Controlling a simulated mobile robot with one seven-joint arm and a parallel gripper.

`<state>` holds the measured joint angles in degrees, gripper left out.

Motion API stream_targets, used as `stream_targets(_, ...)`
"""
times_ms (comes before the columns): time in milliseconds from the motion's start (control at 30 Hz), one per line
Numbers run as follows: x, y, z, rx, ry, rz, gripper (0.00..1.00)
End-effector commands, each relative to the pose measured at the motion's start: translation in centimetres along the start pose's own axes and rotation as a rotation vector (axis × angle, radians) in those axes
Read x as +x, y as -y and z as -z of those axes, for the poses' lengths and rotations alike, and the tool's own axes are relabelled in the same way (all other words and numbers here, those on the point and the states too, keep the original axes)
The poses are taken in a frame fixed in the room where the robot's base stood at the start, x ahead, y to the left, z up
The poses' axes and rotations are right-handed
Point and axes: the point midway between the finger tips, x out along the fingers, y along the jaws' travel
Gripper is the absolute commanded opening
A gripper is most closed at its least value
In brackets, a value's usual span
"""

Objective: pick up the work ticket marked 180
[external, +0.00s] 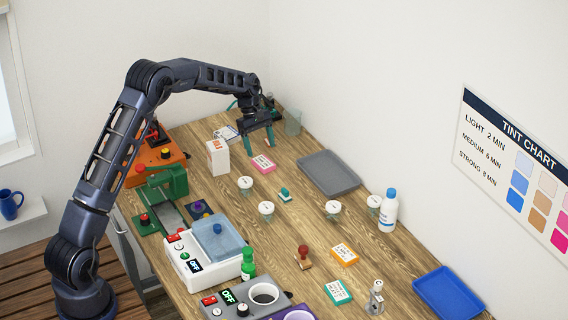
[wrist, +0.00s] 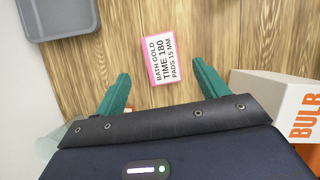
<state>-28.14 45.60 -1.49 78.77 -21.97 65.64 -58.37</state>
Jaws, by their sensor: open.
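The work ticket marked 180 (wrist: 163,60) is a white card with a pink edge, reading "BATH GOLD TIME 180 PADS 15 MM". It lies flat on the wooden bench, and it also shows in the external view (external: 263,163) near the white box. My gripper (external: 259,144) is open and empty above the bench's far end, apart from the ticket. In the wrist view its two teal fingers (wrist: 162,74) point toward the ticket, one on each side of its lower part. The ticket looks slightly turned in that view.
A white bulb box (wrist: 272,108) stands right of the fingers; it shows in the external view (external: 217,157) too. A grey tray (external: 329,173) lies beyond the ticket. An orange-edged ticket (external: 344,254) and a teal-edged ticket (external: 338,291) lie farther down the bench. Bare wood surrounds the pink ticket.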

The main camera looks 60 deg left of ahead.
Motion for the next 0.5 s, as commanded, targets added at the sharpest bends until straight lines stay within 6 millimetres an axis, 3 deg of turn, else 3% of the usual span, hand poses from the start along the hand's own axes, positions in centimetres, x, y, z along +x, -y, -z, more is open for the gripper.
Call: stream_targets(500,5.1,0.2,0.2,0.001,-0.001,-0.001,0.73)
